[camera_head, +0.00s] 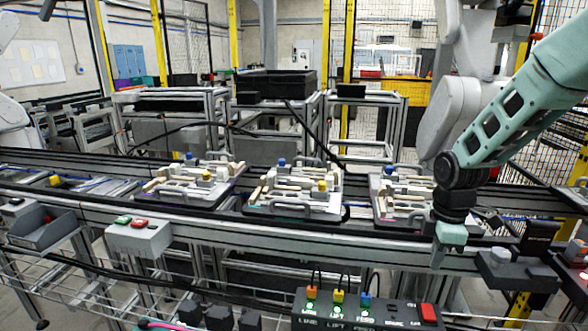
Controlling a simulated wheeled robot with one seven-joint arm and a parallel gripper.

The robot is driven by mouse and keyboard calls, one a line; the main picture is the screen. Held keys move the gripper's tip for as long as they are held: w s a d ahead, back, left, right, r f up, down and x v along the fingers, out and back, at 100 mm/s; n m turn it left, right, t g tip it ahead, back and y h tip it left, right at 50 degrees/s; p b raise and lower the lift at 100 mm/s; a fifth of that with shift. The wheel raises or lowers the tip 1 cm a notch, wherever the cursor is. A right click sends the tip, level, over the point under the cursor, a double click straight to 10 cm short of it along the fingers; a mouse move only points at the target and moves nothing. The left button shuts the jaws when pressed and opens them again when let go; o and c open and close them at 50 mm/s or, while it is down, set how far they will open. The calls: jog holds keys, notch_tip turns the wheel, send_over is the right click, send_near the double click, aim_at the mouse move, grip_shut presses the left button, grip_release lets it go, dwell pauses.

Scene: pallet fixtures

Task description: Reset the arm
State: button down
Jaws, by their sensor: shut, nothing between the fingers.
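My gripper (449,243) hangs from the end of my teal and black arm at the right of the head view. It points down over the front rail of the conveyor, to the right of the rightmost pallet fixture (388,214). Its fingers look small and shut, with nothing seen in them. The arm comes in from the upper right edge and hides part of that fixture. The middle fixture (297,207) and the left fixture (187,196) stand in a row on the conveyor, each with grey handles, pale blocks, and blue and yellow knobs.
The conveyor rail (250,231) runs across the view. A control box (365,315) with lit buttons and cables stands at the front. A grey button box (138,236) and a grey bin (42,226) hang at front left. A black crate (276,85) sits on a rear frame.

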jog(key=s+a+r+m, duration=0.2)
jog(key=s+a+r, duration=0.2)
jog(key=s+a, duration=0.5)
jog(key=s+a+r+m+p, duration=0.1)
jog(key=s+a+r, duration=0.3)
jog(key=s+a, duration=0.5)
jog(key=shift+a+m, duration=0.8)
jog(key=shift+a, duration=0.05)
jog(key=c, duration=1.9)
grip_release()
jog(key=s+a+m, duration=0.1)
jog(key=s+m, duration=0.1)
jog(key=s, duration=0.5)
jog(key=shift+s+a+r, duration=0.25)
jog(key=shift+r, duration=0.1)
jog(key=o, duration=0.8)
jog(key=shift+s, duration=0.25)
jog(key=m+b, duration=0.5)
jog(key=m, duration=0.6)
send_over(429, 314)
notch_tip(429, 314, down, 8)
notch_tip(429, 314, down, 17)
jog(key=shift+r+b, duration=0.1)
jog(key=shift+b, duration=0.65)
